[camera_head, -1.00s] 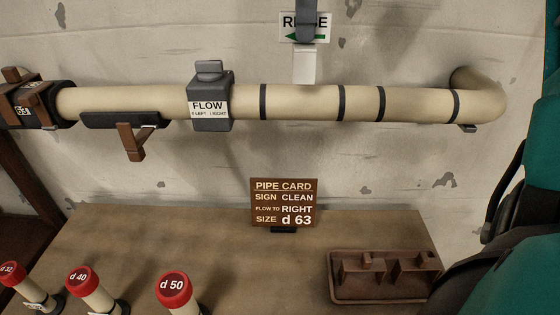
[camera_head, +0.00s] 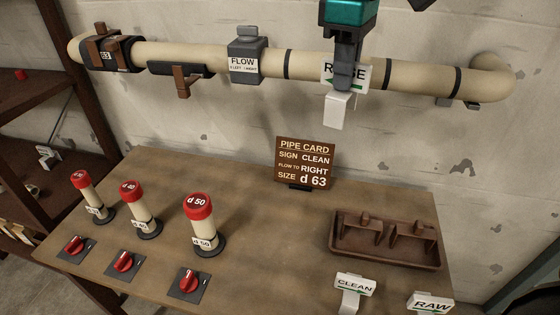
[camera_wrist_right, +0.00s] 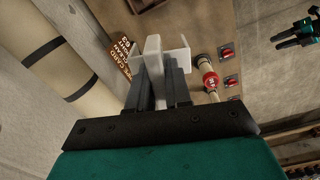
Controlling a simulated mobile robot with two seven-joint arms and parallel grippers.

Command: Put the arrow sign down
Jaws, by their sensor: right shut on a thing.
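My right gripper (camera_head: 347,80) is shut on the arrow sign (camera_head: 330,74), a white plate with a green arrow and a word partly hidden by a finger; "R" and "SE" show. Its pale foot (camera_head: 337,109) hangs below the fingers. The sign is held in the air, in front of the pipe in the head view and above the bench. In the right wrist view the white sign (camera_wrist_right: 154,58) sits between the fingers of my right gripper (camera_wrist_right: 157,75). What seems to be my left gripper (camera_wrist_right: 300,36) is small and dark in that view; its jaws are unclear.
A brown tray (camera_head: 385,262) with slotted blocks is on the bench at right. CLEAN (camera_head: 353,285) and RAW (camera_head: 430,303) signs stand in front of it. The pipe card (camera_head: 303,163) stands at the back. Red-capped pipes (camera_head: 203,225) stand left; the bench middle is clear.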

